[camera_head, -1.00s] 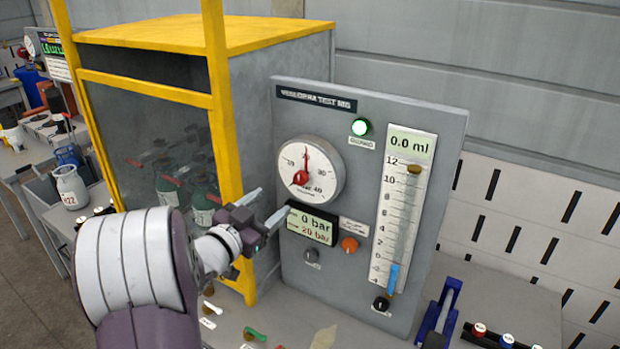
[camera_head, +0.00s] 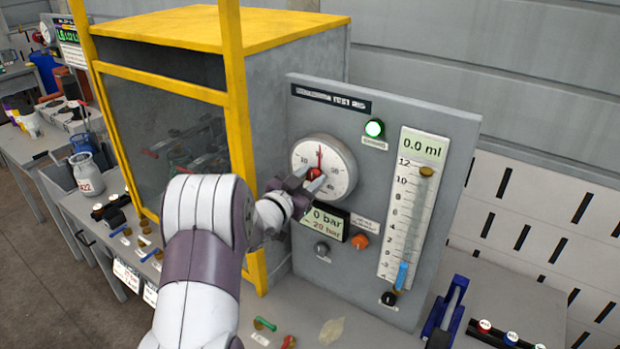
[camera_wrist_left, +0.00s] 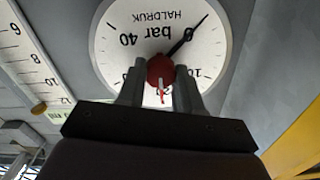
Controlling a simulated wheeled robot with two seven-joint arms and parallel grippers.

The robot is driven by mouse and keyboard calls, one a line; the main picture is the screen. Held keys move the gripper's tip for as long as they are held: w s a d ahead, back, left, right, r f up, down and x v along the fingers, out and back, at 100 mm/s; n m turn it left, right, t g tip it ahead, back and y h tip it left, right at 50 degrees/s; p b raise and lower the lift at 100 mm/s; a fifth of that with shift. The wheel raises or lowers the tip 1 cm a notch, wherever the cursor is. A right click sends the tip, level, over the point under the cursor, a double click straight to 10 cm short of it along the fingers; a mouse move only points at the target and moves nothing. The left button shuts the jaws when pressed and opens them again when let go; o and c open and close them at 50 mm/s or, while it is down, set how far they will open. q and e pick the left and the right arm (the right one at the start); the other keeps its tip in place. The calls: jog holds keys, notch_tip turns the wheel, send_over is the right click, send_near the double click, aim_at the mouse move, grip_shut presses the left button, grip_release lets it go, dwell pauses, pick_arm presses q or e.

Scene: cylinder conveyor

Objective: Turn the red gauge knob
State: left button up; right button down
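The red gauge knob (camera_head: 314,173) sits at the centre of the round white pressure gauge (camera_head: 340,160) on the grey test panel. My left gripper (camera_head: 310,178) is at the gauge face, with one finger on each side of the knob. In the left wrist view the red knob (camera_wrist_left: 160,69) shows between the two fingertips (camera_wrist_left: 160,82), which lie close against its sides and look shut on it. The gauge (camera_wrist_left: 205,45) appears upside down there; its black needle points near 0, and a red pointer runs from the knob. My right gripper is not in view.
Below the gauge are a display (camera_head: 326,222) reading 0 bar and 20 bar, a grey knob (camera_head: 321,248) and an orange knob (camera_head: 360,242). A ml scale (camera_head: 412,205) stands to the right. A yellow-framed cabinet (camera_head: 238,130) stands close left of the gripper.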

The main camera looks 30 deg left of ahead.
pick_arm(q)
jog(key=shift+c, duration=1)
jog(key=n+p, duration=0.1)
jog(key=n, duration=0.4)
jog(key=shift+r, duration=0.15)
jog(key=n+p, duration=0.1)
jog(key=n, duration=0.2)
jog(key=shift+a+n, duration=0.1)
jog(key=shift+n, duration=0.2)
jog(key=shift+n+p, duration=0.8)
jog(key=shift+n, duration=1.1)
